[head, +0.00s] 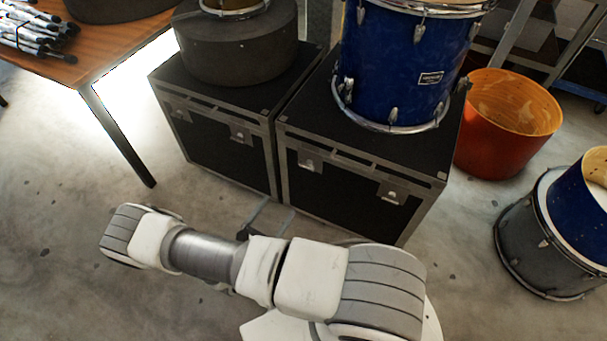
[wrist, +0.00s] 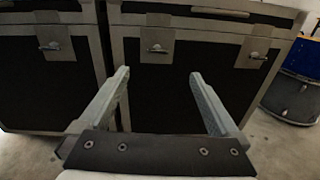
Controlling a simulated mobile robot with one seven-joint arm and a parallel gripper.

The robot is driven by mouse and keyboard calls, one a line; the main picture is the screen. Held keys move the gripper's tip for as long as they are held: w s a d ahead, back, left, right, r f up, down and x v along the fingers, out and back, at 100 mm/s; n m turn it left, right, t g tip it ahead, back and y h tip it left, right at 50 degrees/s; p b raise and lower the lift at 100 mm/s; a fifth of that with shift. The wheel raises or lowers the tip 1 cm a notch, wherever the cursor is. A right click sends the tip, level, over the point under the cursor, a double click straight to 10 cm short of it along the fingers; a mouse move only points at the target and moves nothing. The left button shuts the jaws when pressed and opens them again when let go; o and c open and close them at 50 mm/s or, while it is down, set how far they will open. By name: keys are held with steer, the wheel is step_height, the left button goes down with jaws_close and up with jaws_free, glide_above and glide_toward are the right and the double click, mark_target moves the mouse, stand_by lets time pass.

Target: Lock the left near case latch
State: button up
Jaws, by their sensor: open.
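Two black cases with metal edges stand side by side. The right case (head: 345,187) has a left latch (head: 309,160) and a right latch (head: 393,193) on its front. In the wrist view these are the left latch (wrist: 157,48) and the right latch (wrist: 257,55). The left case (head: 215,152) also has front latches (head: 240,132); one shows in the wrist view (wrist: 50,46). I cannot tell whether any latch is locked. My gripper (wrist: 159,74) is open and empty, in front of the right case, its fingers pointing toward the left latch, apparently apart from it.
A blue drum (head: 405,65) stands on the right case and a dark round drum case (head: 236,45) on the left one. A wooden table (head: 105,50) is at left. The floor in front is clear.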

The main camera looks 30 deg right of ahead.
steer(key=f, duration=0.2)
steer(key=b, duration=0.3)
glide_toward(306, 168)
steer(key=shift+n+t, duration=0.4)
steer(key=x, duration=0.8)
steer(key=shift+d+f, duration=0.15)
steer(key=shift+d, duration=0.15)
steer(key=c, duration=1.4)
steer(key=shift+o, duration=0.2)
